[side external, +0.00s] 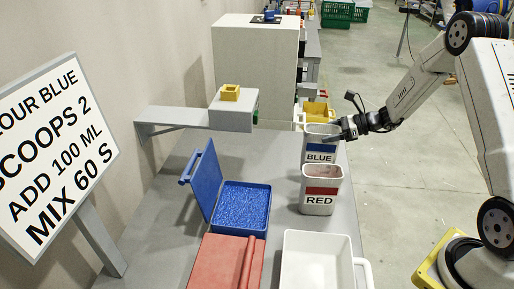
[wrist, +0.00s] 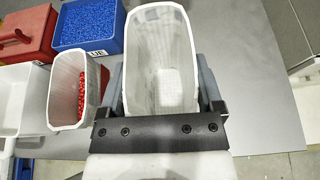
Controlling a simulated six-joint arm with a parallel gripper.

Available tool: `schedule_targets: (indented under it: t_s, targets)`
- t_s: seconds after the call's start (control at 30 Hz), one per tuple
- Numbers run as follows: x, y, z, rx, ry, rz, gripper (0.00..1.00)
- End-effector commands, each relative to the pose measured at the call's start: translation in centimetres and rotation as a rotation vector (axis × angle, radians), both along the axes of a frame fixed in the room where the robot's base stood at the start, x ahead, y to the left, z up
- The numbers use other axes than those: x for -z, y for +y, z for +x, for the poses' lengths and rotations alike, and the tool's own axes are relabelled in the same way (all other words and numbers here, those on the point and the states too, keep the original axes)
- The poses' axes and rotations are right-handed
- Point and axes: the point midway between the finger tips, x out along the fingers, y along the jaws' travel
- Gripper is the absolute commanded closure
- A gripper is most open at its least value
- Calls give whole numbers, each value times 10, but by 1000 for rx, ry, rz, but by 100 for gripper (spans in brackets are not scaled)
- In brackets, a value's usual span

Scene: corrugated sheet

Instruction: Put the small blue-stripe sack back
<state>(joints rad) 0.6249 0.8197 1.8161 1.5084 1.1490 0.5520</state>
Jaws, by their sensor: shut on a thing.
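The small blue-stripe sack (side external: 320,158), a white open-topped holder with a blue band marked BLUE, stands upright near the right edge of the grey table. My gripper (side external: 338,133) is shut on it near its top. In the wrist view the sack (wrist: 160,55) sits between my gripper's fingers (wrist: 162,88) and its inside looks white and empty. The red-stripe sack (side external: 321,200), marked RED, stands just in front and hides the blue one's base, so I cannot tell whether it touches the table. Red pieces show inside the red-stripe sack (wrist: 68,95).
An open blue box (side external: 243,205) of blue granules, a closed red box (side external: 225,265) and a white handled container (side external: 315,262) stand nearer the camera. A yellow cup (side external: 230,92) sits on a wall-side grey block. A yellow bin (side external: 318,111) is behind. A sign (side external: 50,150) stands left.

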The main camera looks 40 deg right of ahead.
Motion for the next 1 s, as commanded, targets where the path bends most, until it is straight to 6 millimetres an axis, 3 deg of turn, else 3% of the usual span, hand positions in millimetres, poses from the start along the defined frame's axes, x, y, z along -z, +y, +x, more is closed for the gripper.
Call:
schedule_targets:
  t_s: [0.43, 0.8, 1.0]
  targets:
    - [15, 0, 0, 1, -1, 0, 100]
    - [46, 0, 0, 0, -1, 1, 100]
    - [47, 0, 1, 1, -2, 0, 100]
